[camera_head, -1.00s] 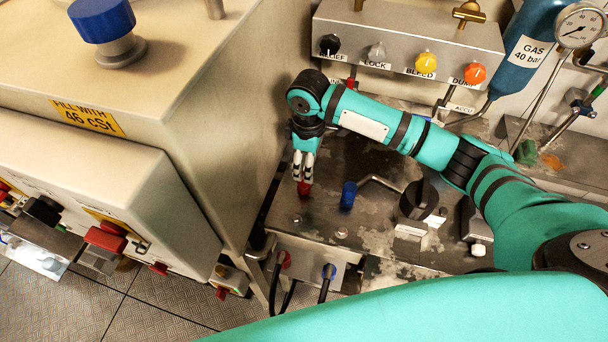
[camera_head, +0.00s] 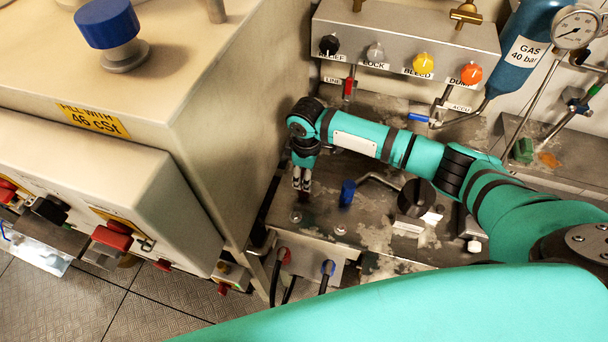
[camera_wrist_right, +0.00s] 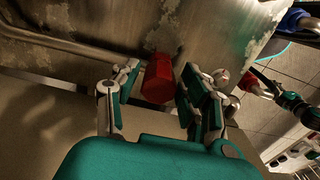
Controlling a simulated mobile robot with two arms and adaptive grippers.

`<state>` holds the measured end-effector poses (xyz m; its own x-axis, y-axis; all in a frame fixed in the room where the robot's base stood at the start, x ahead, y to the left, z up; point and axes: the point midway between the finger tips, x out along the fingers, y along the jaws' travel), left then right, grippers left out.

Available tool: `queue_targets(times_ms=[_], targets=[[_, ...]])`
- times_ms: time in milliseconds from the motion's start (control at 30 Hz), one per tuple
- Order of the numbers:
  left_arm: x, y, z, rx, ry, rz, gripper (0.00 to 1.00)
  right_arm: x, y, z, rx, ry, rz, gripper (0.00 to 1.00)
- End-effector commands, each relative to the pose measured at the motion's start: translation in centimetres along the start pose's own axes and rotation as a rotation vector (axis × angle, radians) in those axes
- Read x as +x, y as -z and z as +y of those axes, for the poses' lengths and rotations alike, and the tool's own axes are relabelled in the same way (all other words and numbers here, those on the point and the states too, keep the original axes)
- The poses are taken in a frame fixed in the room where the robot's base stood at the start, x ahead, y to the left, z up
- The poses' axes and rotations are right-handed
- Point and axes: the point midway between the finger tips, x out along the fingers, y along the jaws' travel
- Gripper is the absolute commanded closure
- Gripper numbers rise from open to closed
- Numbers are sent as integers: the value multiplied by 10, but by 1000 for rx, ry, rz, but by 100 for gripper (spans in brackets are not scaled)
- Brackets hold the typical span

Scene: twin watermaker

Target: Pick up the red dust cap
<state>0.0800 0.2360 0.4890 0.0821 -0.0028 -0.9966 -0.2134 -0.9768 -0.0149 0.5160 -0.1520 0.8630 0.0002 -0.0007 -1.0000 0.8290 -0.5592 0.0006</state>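The red dust cap (camera_wrist_right: 158,78) shows in the right wrist view between the two fingers of my right gripper (camera_wrist_right: 160,88). Narrow gaps show on both sides of the cap, so the gripper looks open around it. In the head view my right gripper (camera_head: 302,183) points down at the left part of the dark metal plate. There its fingers hide most of the cap, and only a dark reddish patch shows at the tips. My left gripper is out of view.
A blue cap (camera_head: 347,192) stands close to the right of my right gripper. A black knob (camera_head: 417,197) is farther right. The beige cabinet wall (camera_head: 215,150) rises close on the left. A valve panel (camera_head: 410,40) is behind.

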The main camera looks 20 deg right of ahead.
Motion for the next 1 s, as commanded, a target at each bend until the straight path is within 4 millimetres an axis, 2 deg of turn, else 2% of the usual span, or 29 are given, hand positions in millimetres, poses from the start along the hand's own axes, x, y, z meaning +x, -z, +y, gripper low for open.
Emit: queue_targets(times_ms=[33,200,567,867,1000], targets=[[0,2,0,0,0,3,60,0,0,0,0,0,0,64],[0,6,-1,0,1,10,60,0,0,0,0,0,0,84],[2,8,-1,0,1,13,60,-4,0,1,1,-1,1,84],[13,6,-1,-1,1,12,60,-37,1,0,-1,-2,4,84],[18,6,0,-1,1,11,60,-37,4,-34,-6,3,4,84]])
